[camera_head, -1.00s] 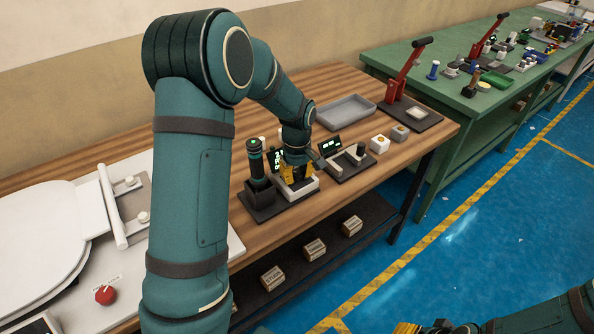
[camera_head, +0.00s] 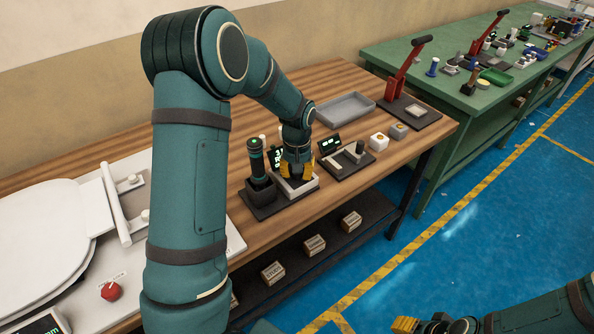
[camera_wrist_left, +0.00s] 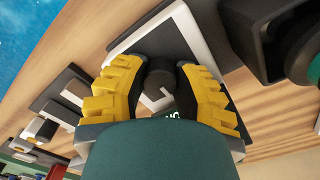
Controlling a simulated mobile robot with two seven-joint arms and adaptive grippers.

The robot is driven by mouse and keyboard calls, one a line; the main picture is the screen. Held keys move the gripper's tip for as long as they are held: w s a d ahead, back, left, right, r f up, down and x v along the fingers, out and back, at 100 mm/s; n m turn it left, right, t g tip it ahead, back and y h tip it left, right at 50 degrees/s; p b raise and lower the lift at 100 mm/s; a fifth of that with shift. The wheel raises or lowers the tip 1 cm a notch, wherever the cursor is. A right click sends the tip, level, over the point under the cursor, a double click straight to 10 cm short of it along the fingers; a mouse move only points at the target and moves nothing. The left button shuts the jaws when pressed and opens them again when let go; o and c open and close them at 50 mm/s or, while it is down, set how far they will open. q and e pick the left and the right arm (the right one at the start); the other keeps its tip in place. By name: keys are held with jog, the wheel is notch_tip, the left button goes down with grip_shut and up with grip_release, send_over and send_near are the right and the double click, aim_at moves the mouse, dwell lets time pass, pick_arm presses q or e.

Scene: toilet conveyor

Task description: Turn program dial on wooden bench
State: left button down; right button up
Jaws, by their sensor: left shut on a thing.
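My left gripper (camera_head: 297,171) points down over a small device (camera_head: 303,188) with a white frame on the wooden bench (camera_head: 335,85). In the left wrist view its yellow fingers (camera_wrist_left: 160,88) are closed on either side of a dark round dial (camera_wrist_left: 160,66), with the white frame and dark base around it. In the head view the dial is hidden by the fingers. A green-lit display (camera_head: 277,157) stands behind, partly covered by the gripper. My right gripper (camera_head: 420,326) is at the bottom edge, cut off and away from the bench; its opening is unclear.
A dark post device (camera_head: 257,172) stands close left of the gripper. A second display device (camera_head: 343,160) is close right, then small white blocks (camera_head: 378,142), a grey tray (camera_head: 345,110) and a red lever press (camera_head: 405,75). A toilet seat unit (camera_head: 50,225) lies left.

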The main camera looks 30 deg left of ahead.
dwell(0.4)
pick_arm(q)
jog(key=c, duration=0.7)
grip_release()
jog(key=shift+o, duration=0.2)
